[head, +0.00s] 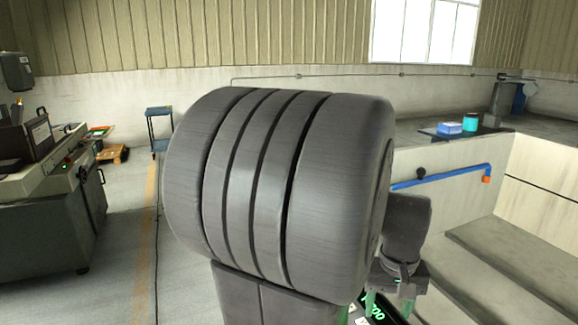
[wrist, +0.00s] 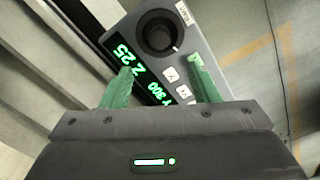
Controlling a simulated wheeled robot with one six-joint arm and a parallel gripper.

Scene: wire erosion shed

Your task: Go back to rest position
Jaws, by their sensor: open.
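My gripper (wrist: 160,65) shows in the wrist view with its two green fingers apart and nothing between them. The fingertips are over a grey control panel (wrist: 203,52) with a black round knob (wrist: 158,33), white buttons and a display (wrist: 140,75) of green digits. I cannot tell whether the fingertips touch the panel. In the head view my gripper (head: 388,303) is low, right of centre, partly hidden behind my large dark arm link. A bit of the green-digit display (head: 375,312) shows beside it.
A machine bench (head: 40,215) stands at the left, with a small blue trolley (head: 158,125) further back. At the right are a pale walled basin (head: 545,165), a blue pipe (head: 440,176), and a blue-white box (head: 449,127) beside a cyan container (head: 470,121).

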